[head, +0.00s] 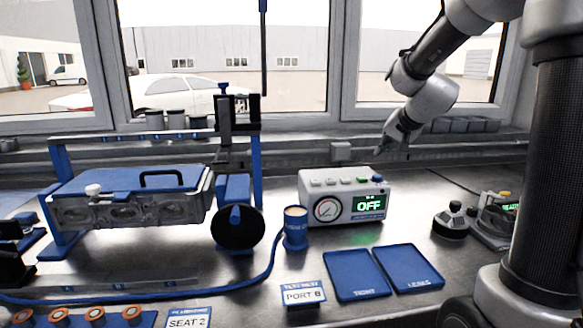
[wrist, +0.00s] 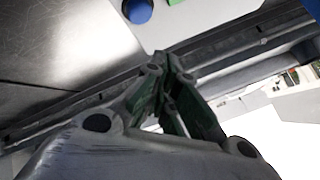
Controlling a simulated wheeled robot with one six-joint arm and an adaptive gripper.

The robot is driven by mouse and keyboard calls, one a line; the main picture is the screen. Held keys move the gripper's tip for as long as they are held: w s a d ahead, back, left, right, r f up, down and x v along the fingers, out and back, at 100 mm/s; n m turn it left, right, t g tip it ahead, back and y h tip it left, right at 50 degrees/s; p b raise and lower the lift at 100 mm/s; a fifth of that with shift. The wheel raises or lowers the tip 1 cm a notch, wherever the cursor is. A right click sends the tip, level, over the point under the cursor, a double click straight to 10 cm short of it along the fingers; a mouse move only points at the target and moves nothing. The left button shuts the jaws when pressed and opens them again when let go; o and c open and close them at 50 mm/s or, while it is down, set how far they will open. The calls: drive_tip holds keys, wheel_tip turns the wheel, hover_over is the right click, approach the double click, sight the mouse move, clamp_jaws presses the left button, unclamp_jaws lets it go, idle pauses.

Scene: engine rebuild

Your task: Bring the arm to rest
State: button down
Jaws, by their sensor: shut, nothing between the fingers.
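My gripper (head: 383,150) hangs near the window ledge, above and behind the right end of the white test box (head: 318,206). It is shut and empty, clear of the bench. In the wrist view its fingers (wrist: 166,62) meet at the tips, with the corner of the white box, a blue knob (wrist: 138,10) and a green button beyond them. The box's screen reads OFF. My arm is folded up at the upper right of the head view.
Left stands an engine head in a blue frame (head: 120,183). A blue cup (head: 295,236) with a hose stands beside the box. Two blue trays (head: 357,274) (head: 409,268) lie in front. A black-based instrument (head: 452,221) stands right. Windows line the back.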

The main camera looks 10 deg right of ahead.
drive_tip(key=s+a+f+n+g+h, duration=0.1)
drive_tip(key=s+n+g, duration=0.3)
drive_tip(key=s, duration=3)
drive_tip(key=shift+a+n+g, duration=0.3)
drive_tip(key=shift+a+n, duration=0.25)
drive_tip(key=shift+n, duration=1.25)
